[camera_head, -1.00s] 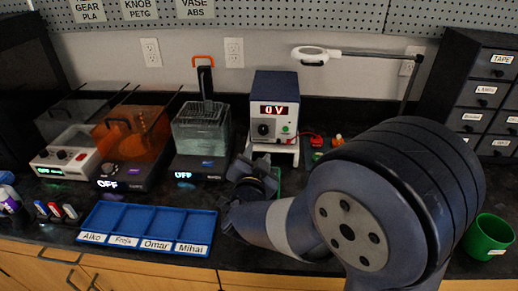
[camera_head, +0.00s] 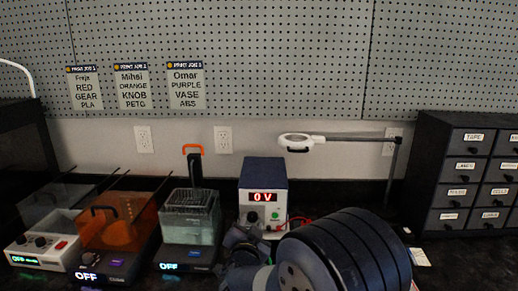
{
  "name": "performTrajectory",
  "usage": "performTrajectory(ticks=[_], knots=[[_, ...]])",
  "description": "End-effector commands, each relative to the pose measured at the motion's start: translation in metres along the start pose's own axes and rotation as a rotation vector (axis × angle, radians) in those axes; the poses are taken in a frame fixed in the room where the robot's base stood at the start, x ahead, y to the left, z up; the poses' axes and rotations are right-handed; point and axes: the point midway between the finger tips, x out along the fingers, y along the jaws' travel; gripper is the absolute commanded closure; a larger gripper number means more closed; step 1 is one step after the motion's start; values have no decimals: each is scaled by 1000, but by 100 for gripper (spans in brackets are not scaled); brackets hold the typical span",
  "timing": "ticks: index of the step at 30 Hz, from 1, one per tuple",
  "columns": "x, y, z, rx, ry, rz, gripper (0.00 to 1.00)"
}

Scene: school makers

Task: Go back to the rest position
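My gripper (camera_head: 240,240) shows low in the middle of the head view, in front of the power supply (camera_head: 263,190). It is dark, small and partly hidden by my own arm, so I cannot tell whether its fingers are apart or hold anything. The power supply reads "0 V". A clear tank with a basket (camera_head: 190,217) stands to its left. An orange-lidded machine (camera_head: 120,221) and a white-fronted machine (camera_head: 42,240) stand farther left. Displays at the bottom of the machines read "OFF".
A black drawer cabinet (camera_head: 465,172) stands at the right. A magnifier lamp (camera_head: 296,142) reaches over the counter from a post. Three print job sheets (camera_head: 132,88) hang on the pegboard (camera_head: 290,50). Dark counter (camera_head: 465,262) is bare in front of the cabinet.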

Motion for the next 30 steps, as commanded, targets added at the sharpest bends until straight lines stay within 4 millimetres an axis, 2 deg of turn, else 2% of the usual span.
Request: performTrajectory(ticks=[6,19,23,30], knots=[[19,0,0,0,1,0,63],[16,0,0,14,-1,-1,63],[7,-1,0,-1,-1,-2,63],[-36,-1,0,0,-2,-4,63]])
